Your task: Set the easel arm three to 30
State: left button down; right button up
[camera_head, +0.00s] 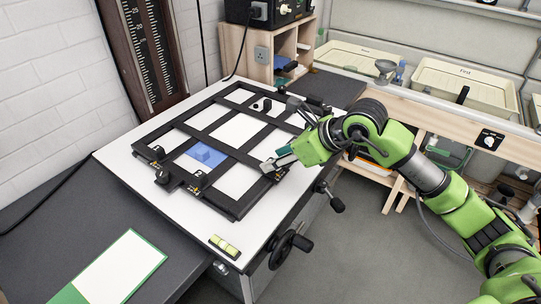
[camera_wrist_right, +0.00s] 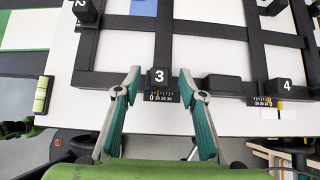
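The black easel (camera_head: 226,186) with its crossing arms lies on the white baseboard. In the right wrist view, a black block marked 3 (camera_wrist_right: 158,77) sits on the easel's near rail, at the end of one arm. A small scale (camera_wrist_right: 162,97) running from 0 to 30 lies just below it; the exact reading is too small to tell. My right gripper (camera_wrist_right: 165,82) is open, its two fingers on either side of the block, with gaps visible. In the head view my right gripper (camera_head: 272,164) is at the easel's right-hand edge and hides block three. My left gripper is not in view.
A block marked 4 (camera_wrist_right: 286,87) with its scale stands to the right on the same rail. A blue patch (camera_head: 205,156) lies inside the easel. A level (camera_head: 225,246) and a handwheel (camera_head: 290,246) are near the board's front corner. Trays (camera_head: 360,62) stand behind.

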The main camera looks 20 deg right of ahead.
jog(key=shift+x, duration=1.5)
jog(key=shift+c, duration=0.5)
